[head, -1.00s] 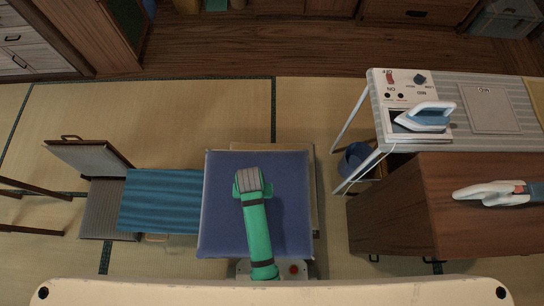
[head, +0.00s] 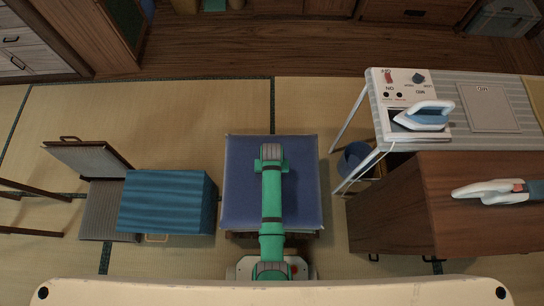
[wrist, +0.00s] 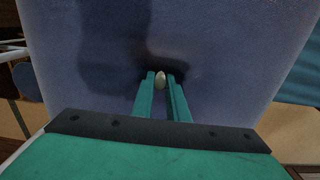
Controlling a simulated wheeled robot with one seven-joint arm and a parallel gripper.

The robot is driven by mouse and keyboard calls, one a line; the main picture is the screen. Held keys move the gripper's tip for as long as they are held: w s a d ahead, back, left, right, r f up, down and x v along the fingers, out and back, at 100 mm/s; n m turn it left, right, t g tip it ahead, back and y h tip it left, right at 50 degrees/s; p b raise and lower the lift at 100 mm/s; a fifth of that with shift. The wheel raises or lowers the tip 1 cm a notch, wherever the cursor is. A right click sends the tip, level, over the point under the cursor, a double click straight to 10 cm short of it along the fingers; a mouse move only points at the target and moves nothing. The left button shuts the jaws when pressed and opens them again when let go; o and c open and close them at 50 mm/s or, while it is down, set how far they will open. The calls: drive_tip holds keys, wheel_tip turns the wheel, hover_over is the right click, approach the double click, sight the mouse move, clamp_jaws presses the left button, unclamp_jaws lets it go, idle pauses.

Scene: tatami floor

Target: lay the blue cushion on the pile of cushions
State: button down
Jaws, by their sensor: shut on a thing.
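The blue cushion (head: 238,185) is a large square in the middle of the head view, spread flat under my arm. In the wrist view the cushion (wrist: 225,60) fills most of the picture. My gripper (wrist: 160,77) is shut on a small pale knob at the cushion's middle. In the head view my green arm covers the fingertips. The cushion hides nearly everything below it; only a dark brown edge (head: 240,236) shows along its near side. I cannot tell whether the cushion touches what is under it. No other cushions of the pile can be made out.
A box under a teal striped cloth (head: 165,203) stands close on the left, beside a grey folding seat (head: 95,160). On the right are a wooden cabinet (head: 390,210), a striped table (head: 440,90) with an iron (head: 425,118), and a blue bin (head: 354,160). Tatami beyond the cushion is clear.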

drive_tip(key=shift+w+d+f, duration=0.1)
drive_tip(key=shift+w+f, duration=0.1)
drive_tip(key=shift+f, duration=1.55)
drive_tip(key=shift+f, duration=0.25)
drive_tip(key=c, duration=1.7)
unclamp_jaws()
drive_tip(key=shift+r, duration=0.1)
